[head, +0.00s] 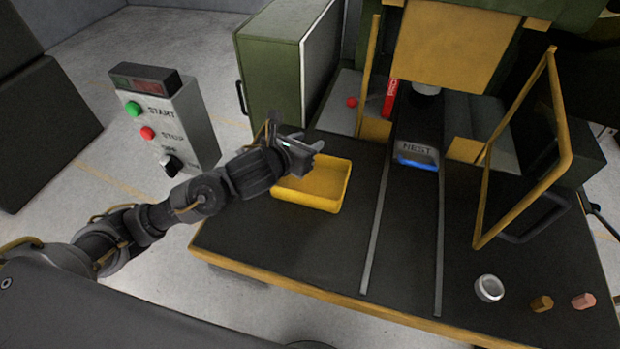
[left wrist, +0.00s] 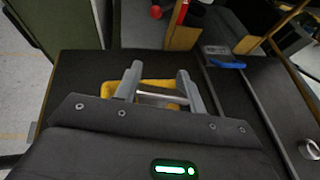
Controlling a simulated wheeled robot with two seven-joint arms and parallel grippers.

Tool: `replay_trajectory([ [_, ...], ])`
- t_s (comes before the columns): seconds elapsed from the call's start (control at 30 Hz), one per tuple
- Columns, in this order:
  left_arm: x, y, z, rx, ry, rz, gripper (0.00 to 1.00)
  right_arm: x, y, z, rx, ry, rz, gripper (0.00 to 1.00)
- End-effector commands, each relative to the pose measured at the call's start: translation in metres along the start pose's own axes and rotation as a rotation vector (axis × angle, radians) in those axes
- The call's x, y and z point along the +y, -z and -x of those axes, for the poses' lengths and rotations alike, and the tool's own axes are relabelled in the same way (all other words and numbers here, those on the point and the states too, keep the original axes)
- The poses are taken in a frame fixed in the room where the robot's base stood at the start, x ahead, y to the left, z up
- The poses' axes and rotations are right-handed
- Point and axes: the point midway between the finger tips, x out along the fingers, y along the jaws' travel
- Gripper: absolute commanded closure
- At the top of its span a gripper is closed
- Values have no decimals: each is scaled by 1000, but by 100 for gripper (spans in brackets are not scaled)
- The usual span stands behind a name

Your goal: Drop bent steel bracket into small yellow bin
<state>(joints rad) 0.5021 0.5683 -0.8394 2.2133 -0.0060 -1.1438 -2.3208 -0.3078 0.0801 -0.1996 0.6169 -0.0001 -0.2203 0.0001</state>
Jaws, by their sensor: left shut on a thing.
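The small yellow bin (head: 322,198) stands on the dark table top, left of the rails. It also shows in the left wrist view (left wrist: 152,84), partly hidden behind my fingers. My left gripper (head: 310,146) is above the bin's far left part, apart from it. In the left wrist view, my left gripper (left wrist: 160,88) is shut on the bent steel bracket (left wrist: 160,98), a pale grey strip between the fingers. The bracket's full shape is hidden. My right gripper is in neither view.
A control box (head: 178,115) with green and red buttons stands left of the arm. A green cabinet (head: 270,75) stands behind the bin. A yellow guard frame (head: 478,215) rises at right. A metal ring (head: 489,288) and two small pieces lie at front right.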

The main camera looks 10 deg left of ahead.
Motion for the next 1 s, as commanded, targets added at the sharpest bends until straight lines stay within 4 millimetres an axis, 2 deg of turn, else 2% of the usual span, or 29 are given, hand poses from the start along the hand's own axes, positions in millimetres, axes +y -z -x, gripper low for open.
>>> replay_trajectory([
  [0.1, 0, 11, -6, 1, -1, 0, 88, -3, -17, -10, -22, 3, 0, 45],
  [0.17, 0, 17, -8, 1, 0, 0, 88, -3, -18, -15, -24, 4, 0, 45],
  [0.27, 0, 28, -13, 1, 0, 2, 88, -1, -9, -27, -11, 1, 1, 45],
  [0.4, -1, 43, -20, 0, 3, 0, 88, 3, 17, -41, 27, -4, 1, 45],
  [0.5, -2, 49, -23, -2, 3, 1, 88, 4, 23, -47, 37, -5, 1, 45],
  [0.83, -2, 51, -24, -1, 4, -1, 88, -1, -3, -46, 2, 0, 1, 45],
  [0.87, -2, 51, -24, -1, 4, -1, 58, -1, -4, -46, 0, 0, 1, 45],
  [1.0, -2, 51, -24, -1, 3, -1, 39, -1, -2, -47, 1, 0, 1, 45],
])
